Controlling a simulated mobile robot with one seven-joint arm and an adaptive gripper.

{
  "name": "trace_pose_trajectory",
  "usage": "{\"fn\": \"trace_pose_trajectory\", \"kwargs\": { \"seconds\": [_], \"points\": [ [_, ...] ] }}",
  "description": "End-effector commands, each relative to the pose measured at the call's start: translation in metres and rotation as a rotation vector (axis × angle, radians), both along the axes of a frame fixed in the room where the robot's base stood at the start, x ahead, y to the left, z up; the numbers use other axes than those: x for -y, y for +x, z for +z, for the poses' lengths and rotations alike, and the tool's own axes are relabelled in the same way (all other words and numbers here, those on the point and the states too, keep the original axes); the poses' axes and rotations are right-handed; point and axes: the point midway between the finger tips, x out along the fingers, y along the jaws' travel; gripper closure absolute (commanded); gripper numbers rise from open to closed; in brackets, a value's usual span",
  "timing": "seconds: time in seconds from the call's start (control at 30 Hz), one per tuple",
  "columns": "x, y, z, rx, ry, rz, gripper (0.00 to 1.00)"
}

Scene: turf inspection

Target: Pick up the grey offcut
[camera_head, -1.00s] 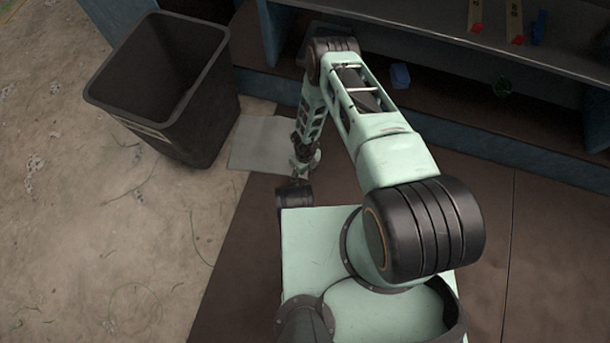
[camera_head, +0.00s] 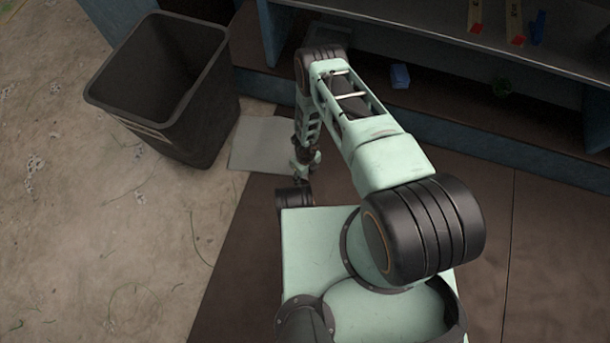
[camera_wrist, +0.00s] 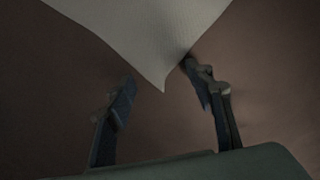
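The grey offcut (camera_head: 260,144) is a flat, pale grey piece lying on the floor beside the black bin, partly hidden by my arm at its right edge. In the wrist view the offcut (camera_wrist: 155,30) fills the top middle, with one pointed corner reaching down between my fingers. My gripper (camera_wrist: 159,74) is open, with its two fingers apart on either side of that corner. The right fingertip overlaps the offcut's edge in the picture; I cannot tell whether it touches. In the head view my gripper (camera_head: 302,172) is small, low by the offcut's right side.
A black open bin (camera_head: 165,90) stands left of the offcut. Brown floor lies to the right, pale concrete to the left.

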Motion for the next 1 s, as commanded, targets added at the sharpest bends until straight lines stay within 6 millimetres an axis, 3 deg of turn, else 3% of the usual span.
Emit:
{"fn": "trace_pose_trajectory", "kwargs": {
  "seconds": [0.4, 0.63, 0.67, 0.77, 1.0],
  "points": [
    [0.000, -0.003, -0.003, -0.005, 0.000, 0.000, 0.80],
    [0.001, -0.004, -0.002, -0.006, -0.001, 0.000, 0.80],
    [0.001, -0.004, 0.000, -0.006, -0.001, 0.000, 0.81],
    [0.001, -0.004, 0.012, -0.006, 0.000, -0.001, 1.00],
    [0.000, -0.002, 0.052, -0.003, 0.000, -0.001, 1.00]
  ]
}}
